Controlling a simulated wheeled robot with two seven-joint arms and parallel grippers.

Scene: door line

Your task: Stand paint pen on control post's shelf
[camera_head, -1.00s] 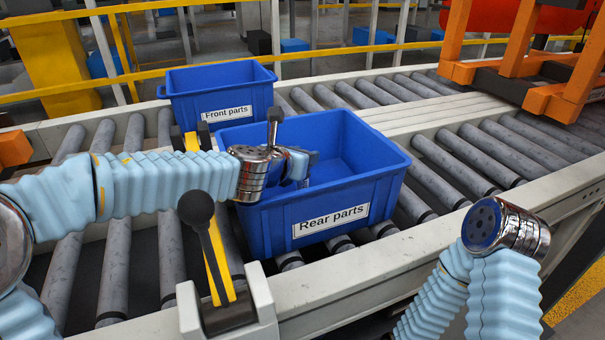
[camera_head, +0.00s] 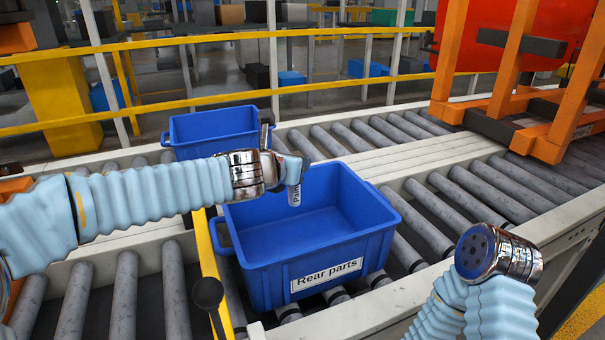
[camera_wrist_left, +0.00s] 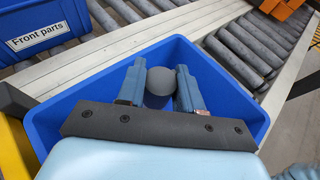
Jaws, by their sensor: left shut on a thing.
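The paint pen (camera_head: 295,195) is a pale grey cylinder with "Pain..." readable on its side. It hangs roughly upright from my left gripper (camera_head: 293,174), over the blue "Rear parts" bin (camera_head: 327,284). In the left wrist view my left gripper (camera_wrist_left: 160,88) is shut on the pen, whose round grey end (camera_wrist_left: 160,80) shows between the two fingers. My right arm is at the lower right with its chrome wrist in sight, but its gripper does not show. I cannot make out a control post or its shelf.
A second blue bin (camera_head: 215,130) stands behind; its label "Front parts" (camera_wrist_left: 38,36) shows in the left wrist view. Both bins sit on the roller conveyor (camera_head: 122,290). A black-knobbed lever (camera_head: 207,293) is near front. An orange frame (camera_head: 510,75) stands at back right, yellow rails behind.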

